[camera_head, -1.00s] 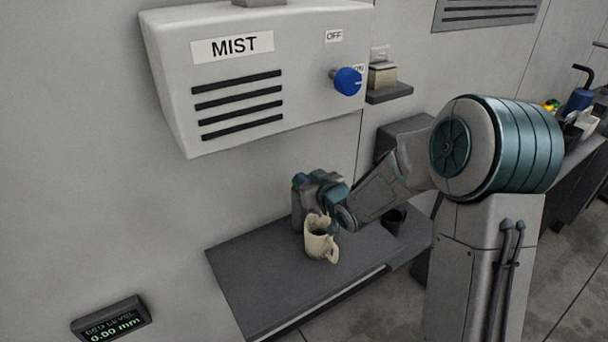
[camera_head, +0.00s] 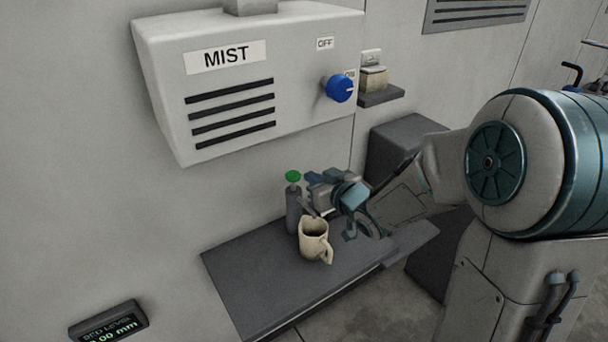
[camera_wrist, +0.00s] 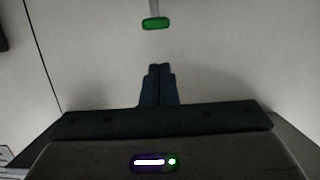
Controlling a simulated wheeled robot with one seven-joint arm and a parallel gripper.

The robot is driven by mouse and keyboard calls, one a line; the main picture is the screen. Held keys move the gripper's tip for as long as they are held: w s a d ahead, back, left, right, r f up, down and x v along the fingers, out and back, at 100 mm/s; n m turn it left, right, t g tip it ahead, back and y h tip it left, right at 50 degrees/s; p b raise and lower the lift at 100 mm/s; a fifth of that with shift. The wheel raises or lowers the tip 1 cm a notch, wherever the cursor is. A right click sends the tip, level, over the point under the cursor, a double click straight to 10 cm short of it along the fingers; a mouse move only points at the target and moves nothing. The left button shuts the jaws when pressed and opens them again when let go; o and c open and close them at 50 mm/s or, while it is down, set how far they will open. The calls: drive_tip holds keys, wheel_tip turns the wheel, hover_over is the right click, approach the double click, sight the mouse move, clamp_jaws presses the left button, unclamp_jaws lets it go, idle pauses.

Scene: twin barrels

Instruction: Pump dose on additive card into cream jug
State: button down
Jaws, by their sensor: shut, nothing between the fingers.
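The cream jug (camera_head: 313,246) stands upright on the dark shelf, its handle towards the lower right. Behind it and slightly left is a grey bottle (camera_head: 293,208) with a green pump top (camera_head: 293,176). The green top also shows in the wrist view (camera_wrist: 157,23), ahead of the fingertips. My gripper (camera_head: 312,182) is to the right of the bottle, above and behind the jug. Its fingers (camera_wrist: 160,68) are shut with nothing between them, and a gap shows between them and the green top. I cannot make out an additive card.
The dark shelf (camera_head: 245,290) has free room at its left front. A white MIST box (camera_head: 230,140) with a blue knob (camera_head: 340,88) overhangs on the wall. A small ledge (camera_head: 382,96) holds a beige object. A bed level display (camera_head: 108,322) is at lower left.

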drive_tip(key=shift+v, duration=1.25)
drive_tip(key=s+d+m+g+h, duration=0.35)
drive_tip(key=s+d+h, duration=0.35)
drive_tip(key=d, duration=0.4)
drive_tip(key=s+d+m+g+h, duration=0.1)
drive_tip(key=s+m+g, duration=0.2)
drive_tip(key=s, duration=1.4)
drive_tip(key=g, duration=0.3)
drive_tip(key=shift+s+f, duration=0.3)
drive_tip(key=shift+f, duration=0.1)
drive_tip(key=shift+d, duration=0.15)
